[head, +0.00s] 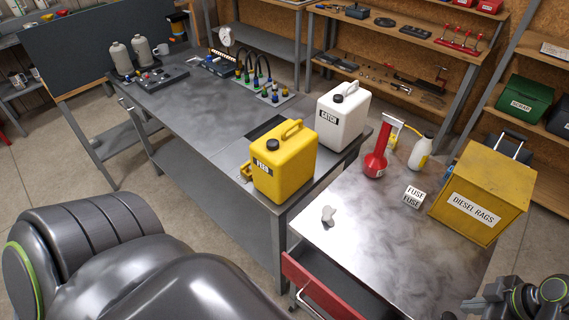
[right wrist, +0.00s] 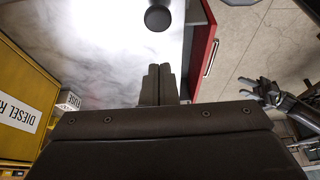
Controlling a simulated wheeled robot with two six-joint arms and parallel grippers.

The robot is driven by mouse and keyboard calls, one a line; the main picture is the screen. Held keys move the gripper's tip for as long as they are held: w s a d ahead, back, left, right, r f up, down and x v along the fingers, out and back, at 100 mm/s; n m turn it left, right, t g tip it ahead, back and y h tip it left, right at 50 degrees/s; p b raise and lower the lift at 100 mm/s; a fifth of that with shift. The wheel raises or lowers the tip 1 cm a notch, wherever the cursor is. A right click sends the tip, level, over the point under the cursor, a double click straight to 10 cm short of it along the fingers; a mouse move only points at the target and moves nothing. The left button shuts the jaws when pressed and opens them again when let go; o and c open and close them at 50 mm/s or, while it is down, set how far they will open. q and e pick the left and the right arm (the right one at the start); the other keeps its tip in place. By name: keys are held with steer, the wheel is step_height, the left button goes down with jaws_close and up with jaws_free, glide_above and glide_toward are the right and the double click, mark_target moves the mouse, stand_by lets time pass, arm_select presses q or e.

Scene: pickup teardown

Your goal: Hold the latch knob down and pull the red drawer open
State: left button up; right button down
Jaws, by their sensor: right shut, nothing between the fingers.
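The red drawer (head: 322,288) sits under the right-hand metal bench, with its front standing out from the cabinet and dark interior showing behind it. Its bar handle faces the floor side. The drawer also shows in the right wrist view (right wrist: 204,40). The latch knob (head: 328,214) is a small rounded knob on the bench top; it looks dark in the right wrist view (right wrist: 157,17). My right gripper (right wrist: 158,70) is shut and empty, apart from the knob. In the head view it is at the bottom right (head: 472,304). My left gripper (right wrist: 266,92) shows small beyond the drawer; its jaws are unclear.
A yellow diesel rags box (head: 484,200), fuse box (head: 413,196), red funnel-like tool (head: 376,163) and white bottle (head: 420,152) stand on the bench. Yellow (head: 284,165) and white (head: 343,118) jugs stand on the adjoining table. The bench top around the knob is clear.

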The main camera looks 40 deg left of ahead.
steer(key=shift+r, duration=1.6)
